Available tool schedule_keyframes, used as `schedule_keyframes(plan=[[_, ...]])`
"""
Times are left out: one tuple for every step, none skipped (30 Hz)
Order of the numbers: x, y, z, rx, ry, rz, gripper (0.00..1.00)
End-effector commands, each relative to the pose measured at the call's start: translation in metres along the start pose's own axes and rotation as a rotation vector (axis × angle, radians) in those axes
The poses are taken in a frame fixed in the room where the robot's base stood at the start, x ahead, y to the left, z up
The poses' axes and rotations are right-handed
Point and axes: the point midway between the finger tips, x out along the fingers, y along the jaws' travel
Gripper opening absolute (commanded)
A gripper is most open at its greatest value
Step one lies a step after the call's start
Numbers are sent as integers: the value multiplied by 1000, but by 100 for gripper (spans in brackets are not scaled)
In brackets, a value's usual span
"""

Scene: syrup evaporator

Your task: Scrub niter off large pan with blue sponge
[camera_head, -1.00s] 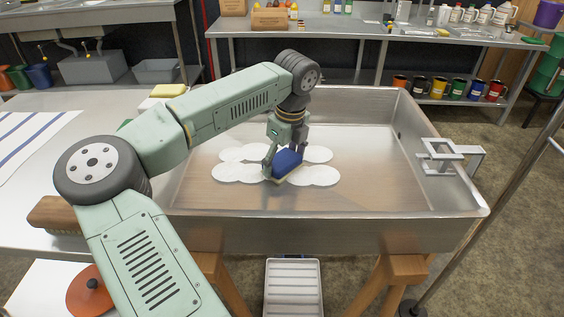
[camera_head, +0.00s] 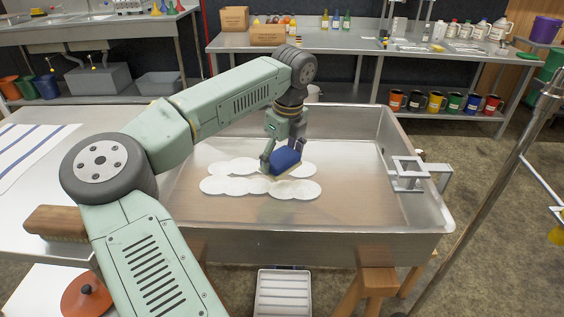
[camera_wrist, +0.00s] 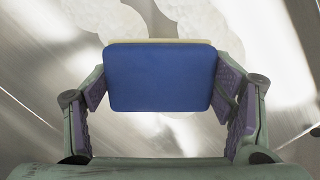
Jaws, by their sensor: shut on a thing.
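The large pan (camera_head: 345,217) is a wide metal basin on wooden legs. White niter patches (camera_head: 235,186) lie on its floor in an overlapping cluster. My gripper (camera_head: 283,158) is inside the pan and shut on the blue sponge (camera_head: 287,160), which has a pale yellowish underside. The sponge is at the patches' right part; whether it touches the floor is hard to tell. In the wrist view the sponge (camera_wrist: 160,78) sits between both finger pads, with white patches (camera_wrist: 185,22) beyond it. My arm hides the pan's left side.
A square metal fitting (camera_head: 410,175) sticks out on the pan's right rim. A metal pole (camera_head: 490,200) stands at the right. A wooden brush (camera_head: 58,222) lies on the left table. A back bench (camera_head: 370,47) holds boxes and bottles. The pan's right floor is clear.

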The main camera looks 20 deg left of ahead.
Motion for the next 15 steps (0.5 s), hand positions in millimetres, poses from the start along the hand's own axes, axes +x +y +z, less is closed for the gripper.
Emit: schedule_keyframes(plan=[[-8, -1, 2, 2, 0, 0, 54], [-10, -1, 3, 3, 0, -1, 54], [-14, -1, 4, 5, 0, -1, 54], [-16, -1, 5, 5, 0, -1, 54], [-18, -2, 5, 6, 1, -1, 54], [-21, -2, 6, 6, 1, -1, 54], [-22, -2, 7, 7, 1, -1, 54], [-24, -2, 7, 7, 1, -1, 54], [-25, -2, 8, 8, 1, -1, 54], [-25, -2, 8, 9, 1, -1, 54], [-25, -2, 8, 9, 1, -1, 54], [-25, -2, 8, 9, 1, -1, 54], [-25, -2, 8, 10, 1, -1, 54], [-24, -2, 8, 10, 1, -1, 54], [-24, -2, 8, 10, 1, -1, 54]])
